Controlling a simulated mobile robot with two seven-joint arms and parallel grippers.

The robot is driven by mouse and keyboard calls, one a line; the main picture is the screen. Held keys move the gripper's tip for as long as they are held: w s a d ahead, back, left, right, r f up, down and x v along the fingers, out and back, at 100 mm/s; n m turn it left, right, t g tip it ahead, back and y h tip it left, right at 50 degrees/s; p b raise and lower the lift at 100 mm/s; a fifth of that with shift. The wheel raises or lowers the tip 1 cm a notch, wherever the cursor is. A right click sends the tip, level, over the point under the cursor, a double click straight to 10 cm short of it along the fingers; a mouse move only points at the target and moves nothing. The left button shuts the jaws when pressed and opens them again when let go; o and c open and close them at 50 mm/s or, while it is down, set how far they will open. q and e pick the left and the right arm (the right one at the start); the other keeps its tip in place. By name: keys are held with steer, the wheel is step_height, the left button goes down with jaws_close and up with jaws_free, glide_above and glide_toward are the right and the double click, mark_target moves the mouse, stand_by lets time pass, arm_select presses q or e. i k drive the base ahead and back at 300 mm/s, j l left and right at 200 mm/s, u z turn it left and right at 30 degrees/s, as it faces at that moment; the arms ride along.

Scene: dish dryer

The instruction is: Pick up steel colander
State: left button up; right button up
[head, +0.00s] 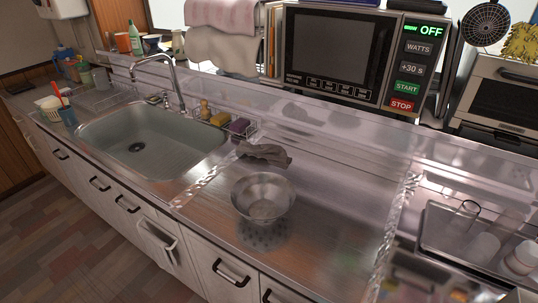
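The steel colander (264,196) is a round metal bowl with a wide rim. It sits upright on the steel counter (330,215), right of the sink and near the counter's front edge. Its opening faces up and it looks empty. Its dotted reflection shows on the counter in front of it. Neither of my grippers is in the head view.
A sponge rack (238,128) stands behind. A microwave (350,52) is at the back. Counter right of the colander is clear.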

mark_target(260, 197)
steer(key=j+z, duration=0.3)
steer(key=k+j+z, duration=0.15)
steer(key=j+z, duration=0.15)
steer(key=j, duration=0.2)
steer(key=k+j+z, duration=0.1)
steer(key=j+z, duration=0.2)
steer(key=j, duration=0.1)
